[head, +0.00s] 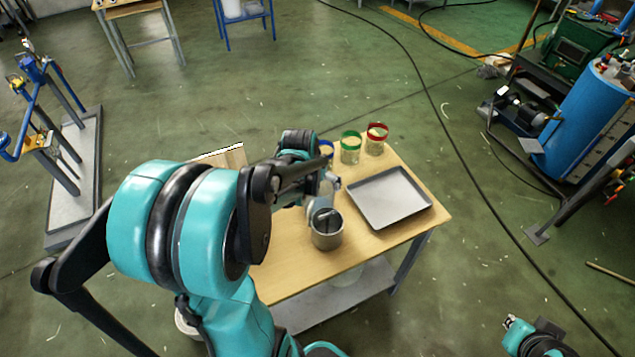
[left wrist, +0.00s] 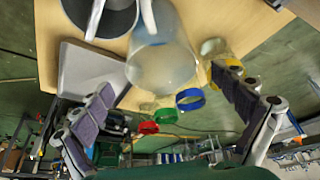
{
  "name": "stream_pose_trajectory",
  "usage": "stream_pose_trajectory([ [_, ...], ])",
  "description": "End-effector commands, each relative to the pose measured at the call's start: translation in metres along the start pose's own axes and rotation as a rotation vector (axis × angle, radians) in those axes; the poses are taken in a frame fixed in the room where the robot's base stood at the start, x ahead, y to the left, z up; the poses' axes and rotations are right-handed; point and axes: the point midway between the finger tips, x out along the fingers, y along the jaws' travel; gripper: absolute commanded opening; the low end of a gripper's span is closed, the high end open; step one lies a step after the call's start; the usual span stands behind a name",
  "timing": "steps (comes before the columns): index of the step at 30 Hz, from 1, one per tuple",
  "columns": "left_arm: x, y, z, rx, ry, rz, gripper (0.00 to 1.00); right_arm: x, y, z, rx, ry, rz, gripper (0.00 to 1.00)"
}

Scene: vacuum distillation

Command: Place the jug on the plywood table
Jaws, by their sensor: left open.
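A large translucent jug (left wrist: 165,55) shows in the left wrist view, apparently standing on the plywood table (left wrist: 240,25). In the head view my left arm covers that part of the plywood table (head: 290,277) and I cannot make out the jug. My left gripper (left wrist: 165,88) is open, with one padded finger to each side of the jug's near end. I see no finger touching it. My right gripper (head: 511,323) is at the lower right of the head view, away from the table; its jaw state is unclear.
A grey metal pot (head: 327,236) stands near the table's front edge. A shallow grey tray (head: 388,197) lies to its right. Jars with blue (head: 326,149), green (head: 350,150) and red (head: 376,140) rims stand behind. A yellow-rimmed jar (left wrist: 215,52) is beside the jug.

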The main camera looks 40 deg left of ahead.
Motion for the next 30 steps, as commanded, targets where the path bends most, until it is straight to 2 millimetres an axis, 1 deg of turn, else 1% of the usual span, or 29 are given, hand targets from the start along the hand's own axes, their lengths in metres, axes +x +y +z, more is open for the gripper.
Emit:
stream_pose_trajectory([
  [1,-0.016,0.0,-0.001,0.0,0.0,0.0,0.97,-0.006,0.0,-0.005,0.0,0.0,0.0,0.0],
  [3,-0.03,0.0,-0.001,0.0,0.0,0.0,0.97,-0.011,0.0,-0.007,0.0,0.0,0.0,0.0],
  [6,-0.047,0.0,-0.001,-0.001,0.0,0.0,0.97,-0.015,0.0,-0.011,0.0,0.0,0.0,0.0],
  [11,-0.062,0.0,0.0,0.0,0.0,0.0,0.97,-0.018,0.0,-0.013,0.0,0.0,0.0,0.0],
  [14,-0.071,0.011,0.004,0.015,0.01,0.005,0.97,-0.019,0.0,-0.013,0.0,0.0,0.0,0.0],
  [17,-0.089,0.038,0.014,0.055,0.038,0.019,0.97,-0.018,0.0,-0.013,0.0,0.0,0.0,0.0],
  [18,-0.097,0.053,0.021,0.077,0.055,0.028,0.97,-0.018,0.0,-0.013,0.0,0.0,0.0,0.0],
  [20,-0.111,0.074,0.033,0.112,0.082,0.043,0.97,-0.018,0.0,-0.013,0.0,0.0,0.0,0.0],
  [21,-0.119,0.088,0.043,0.137,0.101,0.055,0.97,-0.018,0.0,-0.013,0.0,0.0,0.0,0.0],
  [24,-0.136,0.117,0.067,0.19,0.148,0.086,0.97,-0.018,0.0,-0.013,0.0,0.0,0.0,0.0],
  [27,-0.147,0.137,0.088,0.231,0.186,0.115,0.97,-0.018,0.0,-0.013,0.0,0.0,0.0,0.0],
  [30,-0.152,0.148,0.102,0.258,0.211,0.136,0.97,-0.018,0.0,-0.013,0.0,0.0,0.0,0.0],
])
